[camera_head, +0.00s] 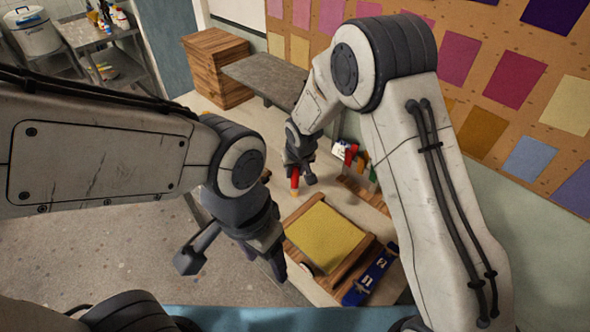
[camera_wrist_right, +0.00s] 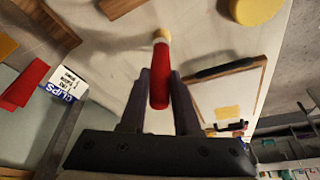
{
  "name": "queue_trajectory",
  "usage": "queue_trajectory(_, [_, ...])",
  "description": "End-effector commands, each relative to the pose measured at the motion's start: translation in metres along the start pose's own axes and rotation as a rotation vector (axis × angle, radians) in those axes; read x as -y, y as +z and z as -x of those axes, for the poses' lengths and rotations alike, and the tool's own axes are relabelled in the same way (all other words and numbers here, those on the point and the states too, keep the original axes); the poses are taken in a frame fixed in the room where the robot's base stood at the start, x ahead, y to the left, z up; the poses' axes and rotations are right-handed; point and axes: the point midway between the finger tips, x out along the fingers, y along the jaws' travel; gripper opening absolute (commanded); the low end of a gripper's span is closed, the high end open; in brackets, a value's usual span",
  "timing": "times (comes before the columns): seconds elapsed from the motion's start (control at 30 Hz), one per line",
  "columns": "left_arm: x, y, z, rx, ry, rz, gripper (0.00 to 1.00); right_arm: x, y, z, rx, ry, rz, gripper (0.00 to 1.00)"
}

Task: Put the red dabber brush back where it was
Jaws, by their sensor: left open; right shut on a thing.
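The red dabber brush (camera_head: 295,179) is held between the fingers of my right gripper (camera_head: 300,176), over the back part of the table. In the right wrist view the brush (camera_wrist_right: 160,85) has a red handle and a pale yellow end (camera_wrist_right: 161,36), which points away from the gripper (camera_wrist_right: 160,105). I cannot tell whether that end touches the table. My left gripper (camera_head: 234,264) is open and empty, left of the wooden frame with the yellow sheet (camera_head: 326,237). The spot the brush came from is not identifiable in these views.
A blue object (camera_head: 371,276) lies right of the frame. The wrist view shows a CLIPS box (camera_wrist_right: 66,83), a clipboard (camera_wrist_right: 232,90) and a yellow round thing (camera_wrist_right: 256,10).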

Motion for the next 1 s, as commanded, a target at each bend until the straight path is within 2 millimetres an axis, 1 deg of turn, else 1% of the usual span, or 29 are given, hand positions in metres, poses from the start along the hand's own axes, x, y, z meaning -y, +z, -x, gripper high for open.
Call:
queue_trajectory(0.17, [0.0, 0.0, -0.005, 0.0, 0.0, 0.0, 0.65, 0.0, 0.002, -0.004, 0.0, 0.0, 0.0, 0.0])
queue_trajectory(0.2, [0.0, 0.0, -0.005, 0.0, 0.0, 0.0, 0.65, 0.0, 0.002, -0.004, 0.0, 0.0, 0.0, 0.34])
queue_trajectory(0.27, [0.0, 0.0, -0.004, 0.0, 0.0, 0.0, 0.65, 0.0, 0.001, -0.003, 0.0, 0.0, 0.0, 0.57])
queue_trajectory(0.3, [0.0, 0.0, -0.004, 0.0, 0.0, 0.0, 0.65, 0.0, 0.001, -0.003, 0.0, 0.0, 0.0, 0.6])
queue_trajectory(0.57, [0.0, 0.0, -0.003, 0.0, 0.0, 0.0, 0.65, 0.0, 0.001, -0.003, 0.0, 0.0, 0.0, 0.6])
queue_trajectory(0.67, [0.0, 0.0, 0.001, 0.0, 0.0, 0.0, 0.65, 0.0, -0.001, 0.002, 0.0, 0.0, 0.0, 0.6])
queue_trajectory(0.73, [0.0, 0.0, -0.002, 0.0, 0.0, 0.0, 0.65, 0.0, -0.001, 0.006, -0.003, 0.0, 0.0, 0.6])
queue_trajectory(0.87, [0.001, 0.0, -0.007, 0.0, 0.0, 0.0, 0.65, 0.0, -0.001, 0.028, -0.006, -0.001, -0.001, 0.6])
queue_trajectory(1.0, [0.001, 0.001, -0.014, 0.0, 0.0, -0.001, 0.65, 0.0, -0.001, 0.059, -0.007, -0.001, -0.001, 0.6])
